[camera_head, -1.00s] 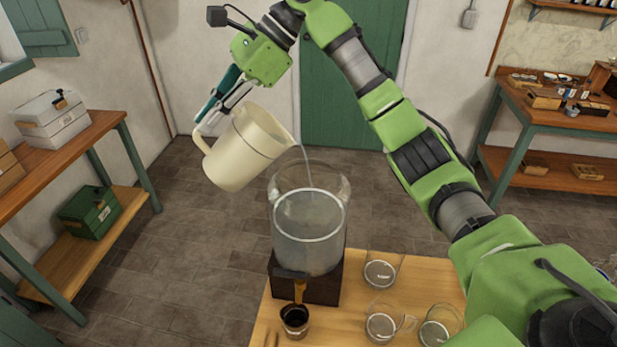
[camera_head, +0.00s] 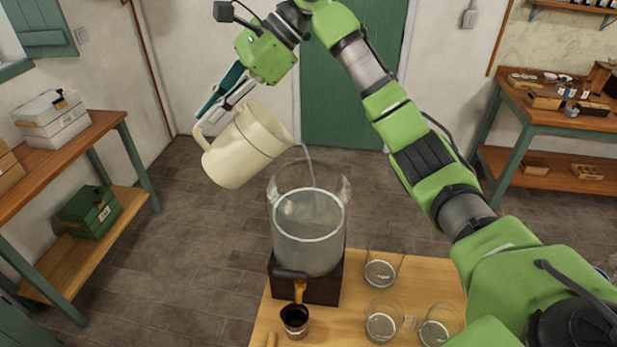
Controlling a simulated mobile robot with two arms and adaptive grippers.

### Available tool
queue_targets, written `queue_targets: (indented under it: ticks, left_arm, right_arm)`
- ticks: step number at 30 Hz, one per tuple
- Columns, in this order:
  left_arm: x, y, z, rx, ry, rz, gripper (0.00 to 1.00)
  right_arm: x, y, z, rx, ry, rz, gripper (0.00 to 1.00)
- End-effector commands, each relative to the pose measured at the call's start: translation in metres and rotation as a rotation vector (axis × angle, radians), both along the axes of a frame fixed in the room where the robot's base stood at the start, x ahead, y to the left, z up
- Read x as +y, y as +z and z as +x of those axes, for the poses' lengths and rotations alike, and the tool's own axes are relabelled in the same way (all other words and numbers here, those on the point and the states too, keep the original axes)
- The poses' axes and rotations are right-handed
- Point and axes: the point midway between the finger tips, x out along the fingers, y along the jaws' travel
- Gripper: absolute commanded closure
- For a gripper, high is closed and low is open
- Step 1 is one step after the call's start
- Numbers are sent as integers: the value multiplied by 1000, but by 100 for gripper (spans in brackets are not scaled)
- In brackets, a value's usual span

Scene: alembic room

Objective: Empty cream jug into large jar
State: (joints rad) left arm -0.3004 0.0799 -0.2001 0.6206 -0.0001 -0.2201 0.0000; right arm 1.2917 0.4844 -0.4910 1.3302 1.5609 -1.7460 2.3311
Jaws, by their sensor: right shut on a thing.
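The cream jug (camera_head: 243,148) is tilted, its mouth turned right and down, above and left of the large jar. My right gripper (camera_head: 222,103) is shut on the jug at its handle side. A thin clear stream runs from the jug's lip into the large jar (camera_head: 308,232). The large clear jar stands upright on a dark wooden stand and has pale, cloudy liquid in it. The inside of the jug is hidden. My left gripper is not in view.
On the wooden table (camera_head: 345,320) a small dark cup (camera_head: 295,320) stands below the jar's tap (camera_head: 299,290). Several clear glass vessels, one a glass mug (camera_head: 382,322), stand to the right. Side benches line both walls; open floor lies between.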

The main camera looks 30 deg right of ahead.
Motion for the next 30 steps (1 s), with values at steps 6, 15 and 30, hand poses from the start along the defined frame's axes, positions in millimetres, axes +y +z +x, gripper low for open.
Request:
queue_targets:
  ticks: [6,15,30]
  left_arm:
    - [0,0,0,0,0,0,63]
    - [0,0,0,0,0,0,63]
    - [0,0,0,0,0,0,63]
  right_arm:
    - [0,3,0,-4,0,6,100]
    - [-2,5,0,-8,-1,22,100]
    - [-4,9,-1,-14,0,48,100]
